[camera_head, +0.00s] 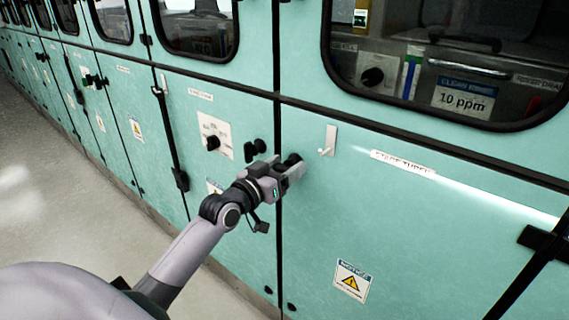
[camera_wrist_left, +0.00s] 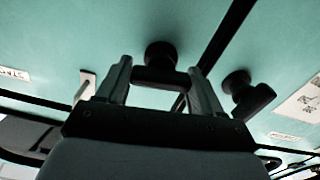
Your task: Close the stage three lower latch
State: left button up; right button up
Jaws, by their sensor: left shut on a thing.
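The stage three lower door is the teal panel (camera_head: 420,215) right of a dark vertical seam, with a "STAGE THREE" label (camera_head: 402,163). Its black latch (camera_head: 293,160) sits near that seam at the upper left of the panel. My left gripper (camera_head: 290,172) is at the latch, its fingers shut around it. In the left wrist view, the black latch (camera_wrist_left: 160,70) shows its round hub and bar between the two fingertips (camera_wrist_left: 160,82). The fingers partly hide the bar, and I cannot tell whether it reaches across the seam. My right gripper is not in view.
A similar black latch (camera_head: 255,149) is on the neighbouring panel, just left of the seam. A small metal hook-like fitting (camera_head: 328,141) is right of the gripper. A window (camera_head: 450,60) is above. Open floor (camera_head: 60,200) lies at left.

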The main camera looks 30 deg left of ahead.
pick_arm(q)
jog(key=n+p, duration=0.2)
jog(key=n, duration=0.1)
jog(key=shift+r+n, duration=0.15)
jog(key=shift+n, duration=0.15)
jog(key=n+p, duration=0.1)
jog(key=n, duration=0.2)
jog(key=shift+a+n+p, duration=0.15)
jog(key=shift+n+p, duration=0.15)
jog(key=n, duration=0.3)
jog(key=n+p, duration=0.1)
jog(key=shift+f+n, duration=0.25)
jog(key=shift+n, duration=0.05)
jog(key=n, duration=0.4)
jog(key=shift+f+p, duration=0.15)
jog(key=shift+p, duration=0.15)
jog(key=shift+n, duration=0.4)
jog(key=o, duration=1)
jog(key=shift+c, duration=0.2)
